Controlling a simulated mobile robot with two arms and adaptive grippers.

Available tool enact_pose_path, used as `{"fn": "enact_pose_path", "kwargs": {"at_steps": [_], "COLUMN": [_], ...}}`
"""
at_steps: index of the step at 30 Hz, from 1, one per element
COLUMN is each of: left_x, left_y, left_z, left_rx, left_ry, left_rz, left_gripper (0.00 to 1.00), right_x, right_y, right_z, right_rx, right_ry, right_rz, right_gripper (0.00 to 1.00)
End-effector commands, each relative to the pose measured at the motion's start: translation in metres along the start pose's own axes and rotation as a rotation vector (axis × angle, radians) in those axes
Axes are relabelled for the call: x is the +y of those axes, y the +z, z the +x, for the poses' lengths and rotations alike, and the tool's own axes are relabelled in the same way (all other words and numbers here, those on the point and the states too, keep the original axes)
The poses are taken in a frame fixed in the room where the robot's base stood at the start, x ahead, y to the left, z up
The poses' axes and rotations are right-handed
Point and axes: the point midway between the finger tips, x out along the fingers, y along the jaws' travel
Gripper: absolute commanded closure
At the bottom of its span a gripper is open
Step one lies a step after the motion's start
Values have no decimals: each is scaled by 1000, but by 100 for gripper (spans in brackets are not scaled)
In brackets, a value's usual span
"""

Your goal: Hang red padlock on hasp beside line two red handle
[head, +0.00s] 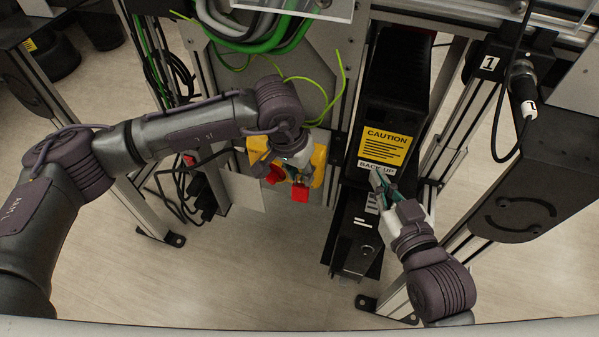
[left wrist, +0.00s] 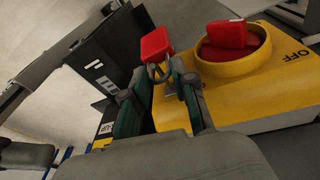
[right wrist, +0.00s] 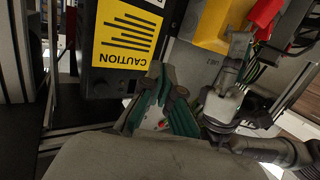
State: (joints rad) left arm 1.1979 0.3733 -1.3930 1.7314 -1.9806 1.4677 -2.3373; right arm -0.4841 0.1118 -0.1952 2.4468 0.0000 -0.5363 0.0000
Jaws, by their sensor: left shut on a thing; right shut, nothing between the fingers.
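The red padlock (head: 300,194) hangs at the tips of my left gripper (head: 291,172), in front of the yellow switch box (head: 319,160). In the left wrist view my left gripper (left wrist: 160,82) is shut on the padlock (left wrist: 157,44) near its metal shackle. The red handle (left wrist: 224,36) sits on the yellow box (left wrist: 240,98), just right of the padlock, by an OFF mark. I cannot make out the hasp or whether the shackle touches it. My right gripper (head: 379,183) is shut and empty by the caution-labelled black unit (head: 393,95); it also shows in the right wrist view (right wrist: 165,82).
Green and yellow cables (head: 290,35) hang above the switch box. Black cables (head: 180,190) run left of it. Metal frame posts stand on both sides. Open floor lies in front.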

Motion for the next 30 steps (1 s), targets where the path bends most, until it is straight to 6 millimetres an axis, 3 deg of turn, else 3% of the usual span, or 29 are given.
{"fn": "enact_pose_path", "kwargs": {"at_steps": [30], "left_x": [-2], "left_y": [-5], "left_z": [7], "left_rx": [0], "left_ry": [0], "left_rz": [0], "left_gripper": [100], "right_x": [-9], "right_y": [-59], "right_z": [-3], "right_rx": [350], "right_ry": [-20], "right_rz": [7], "right_gripper": [100]}}
